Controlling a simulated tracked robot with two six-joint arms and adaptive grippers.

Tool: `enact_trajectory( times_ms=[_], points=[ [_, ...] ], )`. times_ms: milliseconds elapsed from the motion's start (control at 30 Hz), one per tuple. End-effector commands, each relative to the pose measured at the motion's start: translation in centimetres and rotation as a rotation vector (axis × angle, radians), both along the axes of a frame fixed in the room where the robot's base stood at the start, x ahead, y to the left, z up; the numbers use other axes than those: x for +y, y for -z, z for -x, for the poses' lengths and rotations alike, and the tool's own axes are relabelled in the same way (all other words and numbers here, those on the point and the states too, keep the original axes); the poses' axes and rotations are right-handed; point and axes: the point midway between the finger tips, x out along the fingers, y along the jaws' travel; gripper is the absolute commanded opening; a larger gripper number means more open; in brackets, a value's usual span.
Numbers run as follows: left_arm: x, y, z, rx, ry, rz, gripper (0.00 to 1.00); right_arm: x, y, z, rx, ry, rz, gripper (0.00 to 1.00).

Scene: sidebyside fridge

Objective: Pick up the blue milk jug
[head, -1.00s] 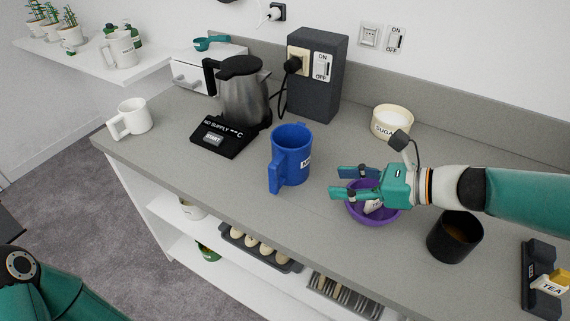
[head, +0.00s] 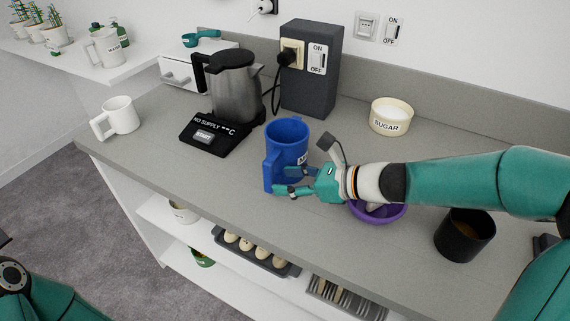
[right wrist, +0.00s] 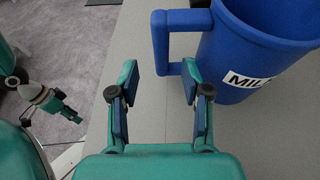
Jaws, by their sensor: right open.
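The blue milk jug (head: 287,142) stands upright on the grey counter, its handle (head: 270,168) towards the front left. In the right wrist view the jug (right wrist: 252,55) fills the upper right, with part of a "MILK" label. My right gripper (head: 283,181) is open and empty, low in front of the jug. In the right wrist view the jug's handle (right wrist: 160,42) shows between and just beyond the open fingertips; I cannot tell whether they touch it. What looks like my left gripper (right wrist: 66,108) is small at the left of that view, its jaws too small to read.
A purple bowl (head: 385,213) sits partly under my right wrist, with a black cup (head: 464,236) to its right. A sugar pot (head: 391,117) and dark socket box (head: 311,68) stand behind. The kettle (head: 234,88) is left of the jug; a white mug (head: 118,116) is farther left.

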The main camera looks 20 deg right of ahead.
Motion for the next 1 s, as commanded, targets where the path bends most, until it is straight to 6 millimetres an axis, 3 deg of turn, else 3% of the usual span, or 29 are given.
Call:
enact_trajectory(
  times_ms=[500, 800, 1000],
  points=[
    [0.0, -0.1, 0.0, 0.000, 0.000, 0.000, 0.40, 3.4, 2.3, -3.3, 0.001, -0.002, 0.001, 0.48],
    [0.0, -0.1, 0.0, 0.000, 0.000, 0.000, 0.40, 3.8, 2.5, -3.6, 0.000, 0.000, 0.000, 0.48],
    [0.0, -0.1, 0.0, 0.000, 0.000, 0.000, 0.40, 3.8, 2.5, -3.6, 0.000, 0.000, 0.000, 0.16]
  ],
)
